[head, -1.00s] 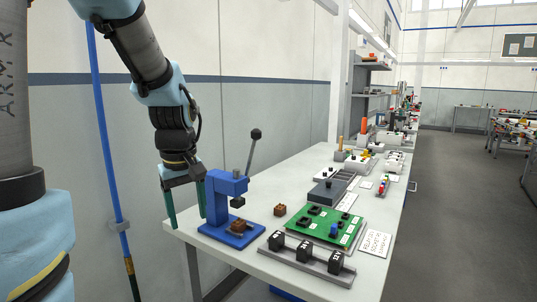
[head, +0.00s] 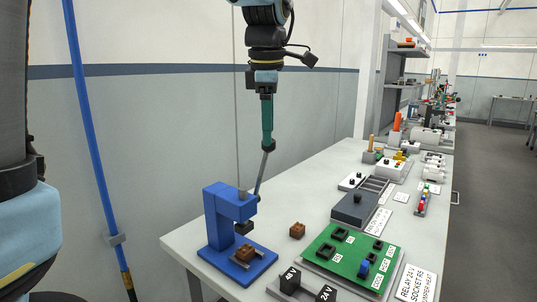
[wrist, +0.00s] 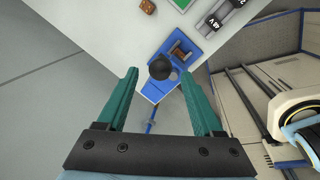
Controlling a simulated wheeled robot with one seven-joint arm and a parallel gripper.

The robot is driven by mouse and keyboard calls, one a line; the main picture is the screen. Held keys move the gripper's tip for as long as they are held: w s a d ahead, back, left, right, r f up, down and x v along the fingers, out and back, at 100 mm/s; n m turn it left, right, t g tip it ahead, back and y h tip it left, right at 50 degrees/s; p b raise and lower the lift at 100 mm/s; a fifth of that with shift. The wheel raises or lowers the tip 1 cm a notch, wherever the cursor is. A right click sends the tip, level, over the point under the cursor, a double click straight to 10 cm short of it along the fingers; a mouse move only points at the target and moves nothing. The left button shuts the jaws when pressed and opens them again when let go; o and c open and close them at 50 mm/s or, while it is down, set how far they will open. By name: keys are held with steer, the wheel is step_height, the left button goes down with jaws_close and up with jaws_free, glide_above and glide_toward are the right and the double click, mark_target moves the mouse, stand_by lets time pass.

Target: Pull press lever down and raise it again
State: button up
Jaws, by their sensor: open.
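The blue arbor press (head: 216,222) stands at the near left corner of the table. Its grey lever (head: 261,174) points up, leaning slightly right, and ends in a dark round knob, also seen in the wrist view (wrist: 160,67). My gripper (head: 268,142) points down over the press at the top of the lever. In the wrist view my gripper (wrist: 160,74) has its green fingers apart, with the knob between the tips and visible gaps on both sides. A brown block (head: 245,252) sits on the press base under the ram.
A second brown block (head: 297,230) lies on the table right of the press. A green board (head: 352,256) with black sockets and a rail of black relays (head: 290,281) are further right. A blue pole (head: 92,140) stands to the left. Bare table surrounds the loose block.

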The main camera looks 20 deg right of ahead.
mark_target(262, 173)
steer(key=f, duration=0.5)
steer(key=w+f, duration=0.1)
steer(key=f, duration=0.1)
steer(key=shift+d+f+p, duration=0.15)
steer(key=shift+d+p, duration=0.15)
steer(key=shift+p, duration=0.1)
jaws_close()
steer(key=shift+w, duration=0.1)
stand_by(0.9)
